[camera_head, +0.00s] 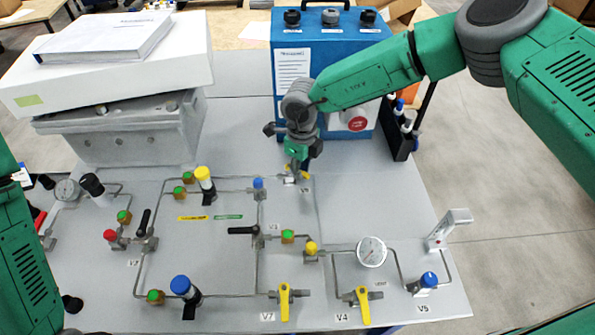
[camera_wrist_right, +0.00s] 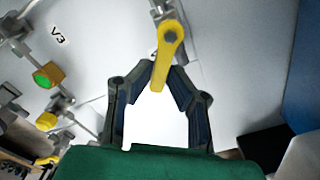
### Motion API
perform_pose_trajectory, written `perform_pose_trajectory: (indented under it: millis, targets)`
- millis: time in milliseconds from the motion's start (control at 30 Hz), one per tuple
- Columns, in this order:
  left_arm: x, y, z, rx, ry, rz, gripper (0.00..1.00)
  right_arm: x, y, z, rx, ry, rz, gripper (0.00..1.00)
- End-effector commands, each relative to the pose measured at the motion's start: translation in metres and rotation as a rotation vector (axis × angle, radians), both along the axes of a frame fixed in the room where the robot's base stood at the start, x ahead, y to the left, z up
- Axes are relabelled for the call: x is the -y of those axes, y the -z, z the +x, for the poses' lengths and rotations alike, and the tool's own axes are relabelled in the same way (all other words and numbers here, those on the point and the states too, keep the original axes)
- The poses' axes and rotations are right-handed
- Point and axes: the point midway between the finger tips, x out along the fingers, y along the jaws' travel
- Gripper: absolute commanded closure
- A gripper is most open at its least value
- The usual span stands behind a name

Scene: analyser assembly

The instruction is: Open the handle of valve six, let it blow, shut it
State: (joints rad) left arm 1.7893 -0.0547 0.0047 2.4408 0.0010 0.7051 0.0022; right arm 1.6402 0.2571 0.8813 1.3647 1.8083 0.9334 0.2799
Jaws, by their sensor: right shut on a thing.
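A yellow valve handle (camera_head: 304,173) sits on the pipework at the back middle of the panel, below the blue box. A small label beside it is too small to read in the head view. My right gripper (camera_head: 301,160) reaches down onto this handle. In the right wrist view the yellow handle (camera_wrist_right: 166,58) lies between the two fingertips of my right gripper (camera_wrist_right: 163,75), which is shut on it. The handle's round pivot end sticks out beyond the fingertips. My left arm shows at the left edge, but its gripper is out of the picture.
Yellow handles V7 (camera_head: 284,301) and V4 (camera_head: 362,304) stand at the front. A black-handled valve (camera_head: 243,231), a gauge (camera_head: 371,252) and several coloured knobs surround the pipes. The blue box (camera_head: 325,50) stands close behind my right gripper, with a black rack (camera_head: 401,143) at its right.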

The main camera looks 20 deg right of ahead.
Motion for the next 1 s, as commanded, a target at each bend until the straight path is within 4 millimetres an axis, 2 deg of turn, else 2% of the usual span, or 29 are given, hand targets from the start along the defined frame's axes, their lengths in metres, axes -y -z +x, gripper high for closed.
perform_pose_trajectory:
  millis: [500,733,1000]
  targets:
    - [0.0,0.013,0.0,0.0,0.0,0.0,0.44,0.011,0.001,0.017,0.003,-0.448,0.0,1.0]
    - [0.0,0.017,0.0,0.0,0.0,0.0,0.44,0.013,0.0,0.021,0.001,-0.577,-0.001,1.0]
    - [0.0,0.019,0.0,0.0,0.0,0.0,0.44,0.014,0.0,0.024,0.0,-0.646,-0.002,1.0]
